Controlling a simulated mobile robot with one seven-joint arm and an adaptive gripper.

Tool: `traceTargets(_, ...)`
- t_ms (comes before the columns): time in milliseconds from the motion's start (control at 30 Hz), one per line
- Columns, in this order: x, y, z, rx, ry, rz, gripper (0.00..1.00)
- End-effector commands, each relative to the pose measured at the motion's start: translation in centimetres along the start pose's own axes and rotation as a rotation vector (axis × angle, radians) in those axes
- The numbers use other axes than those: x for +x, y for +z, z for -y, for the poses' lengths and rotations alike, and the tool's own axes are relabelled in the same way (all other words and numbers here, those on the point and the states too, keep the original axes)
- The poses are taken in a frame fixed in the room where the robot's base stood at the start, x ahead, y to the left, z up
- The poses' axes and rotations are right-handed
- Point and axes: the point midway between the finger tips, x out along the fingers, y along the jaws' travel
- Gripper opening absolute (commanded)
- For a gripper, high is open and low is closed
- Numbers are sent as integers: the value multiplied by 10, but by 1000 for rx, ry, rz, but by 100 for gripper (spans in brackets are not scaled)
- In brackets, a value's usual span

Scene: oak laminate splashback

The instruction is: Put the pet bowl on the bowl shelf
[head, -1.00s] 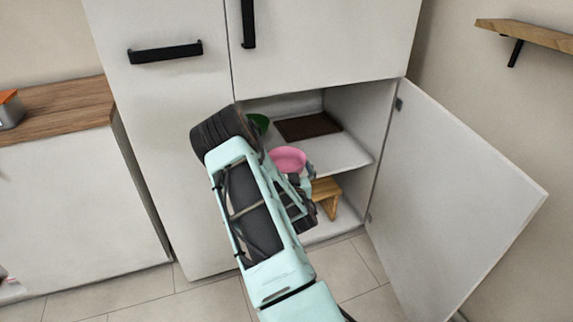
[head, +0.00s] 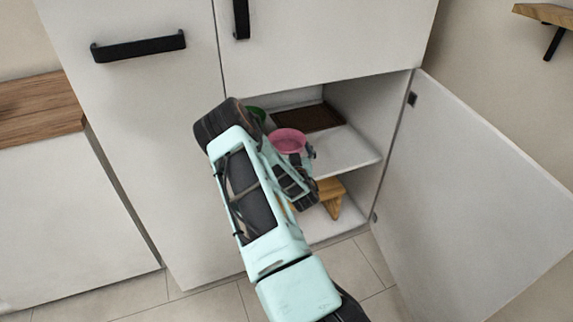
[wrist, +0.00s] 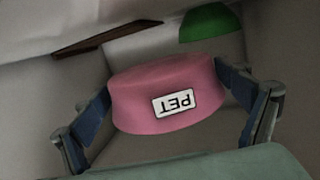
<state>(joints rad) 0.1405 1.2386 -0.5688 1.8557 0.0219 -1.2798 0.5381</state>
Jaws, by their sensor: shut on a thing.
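The pink pet bowl (head: 287,140) is in my gripper at the opening of the cupboard. In the wrist view the bowl (wrist: 140,92) shows a white "PET" label, upside down in the picture. My gripper (wrist: 167,98) is shut on the bowl, one finger at each side. In the head view my gripper (head: 306,160) is partly hidden behind my arm. The cupboard's upper shelf (head: 345,150) is white and lies around and behind the bowl. I cannot tell whether the bowl touches it.
A dark brown mat (head: 308,117) lies at the back of the upper shelf. A green bowl (wrist: 210,22) is at the back, mostly hidden in the head view. A wooden stool-like piece (head: 331,196) stands below. The open door (head: 480,190) is at the right.

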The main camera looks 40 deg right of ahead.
Motion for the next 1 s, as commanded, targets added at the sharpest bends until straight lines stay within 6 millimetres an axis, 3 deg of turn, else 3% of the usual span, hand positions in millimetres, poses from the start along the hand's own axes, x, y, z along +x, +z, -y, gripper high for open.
traceTargets(33, 2, 15, 0, -2, -2, 1, 63)
traceTargets(100, 4, 25, 0, -2, -2, -1, 63)
traceTargets(333, 7, 43, 0, -2, -1, -2, 63)
traceTargets(500, 10, 68, 0, -2, -1, -1, 63)
traceTargets(933, 12, 76, 0, 0, -1, -3, 63)
traceTargets(967, 12, 76, 0, -1, -1, -1, 94)
traceTargets(1000, 12, 75, 0, -1, -1, -1, 98)
